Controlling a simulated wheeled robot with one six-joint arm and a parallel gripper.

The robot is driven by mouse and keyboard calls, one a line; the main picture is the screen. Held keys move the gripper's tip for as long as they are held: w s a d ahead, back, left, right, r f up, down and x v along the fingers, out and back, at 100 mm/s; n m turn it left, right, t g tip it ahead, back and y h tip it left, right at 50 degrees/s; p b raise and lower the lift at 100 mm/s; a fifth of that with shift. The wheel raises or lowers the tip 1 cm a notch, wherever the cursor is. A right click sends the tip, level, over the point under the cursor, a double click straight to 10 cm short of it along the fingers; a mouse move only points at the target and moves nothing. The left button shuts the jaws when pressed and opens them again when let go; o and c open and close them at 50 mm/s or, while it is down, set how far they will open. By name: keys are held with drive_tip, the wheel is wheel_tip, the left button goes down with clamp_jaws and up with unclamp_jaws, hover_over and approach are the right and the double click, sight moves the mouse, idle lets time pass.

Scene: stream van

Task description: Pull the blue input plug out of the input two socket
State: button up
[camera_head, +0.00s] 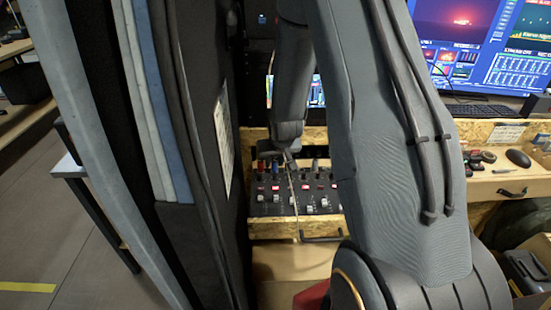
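A black switch panel (290,203) sits on a chipboard shelf. Its front carries white switches and red lit labels. Several small plugs stand in a row along its back edge, among them a red one (261,166). They are too small to tell which is the blue input plug or which socket is input two. My gripper (290,162) is over the back middle of the panel, at the row of plugs. It is small and dark, and my arm partly covers the panel's right side. Whether its fingers are open or shut on a plug cannot be seen.
A dark padded wall edge (205,150) stands close on the left. Monitors (480,50), a keyboard (485,111) and a black mouse (518,158) are on the right. A dark drawer handle (321,239) is below the panel. Open floor (60,240) lies far left.

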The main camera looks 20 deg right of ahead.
sight(274, 161)
drive_tip(key=shift+f, duration=0.1)
clamp_jaws()
drive_tip(key=shift+r+p, duration=1.1)
drive_tip(key=shift+r, duration=0.5)
idle(0.5)
drive_tip(key=shift+r+p, duration=0.95)
drive_tip(key=shift+r, duration=0.5)
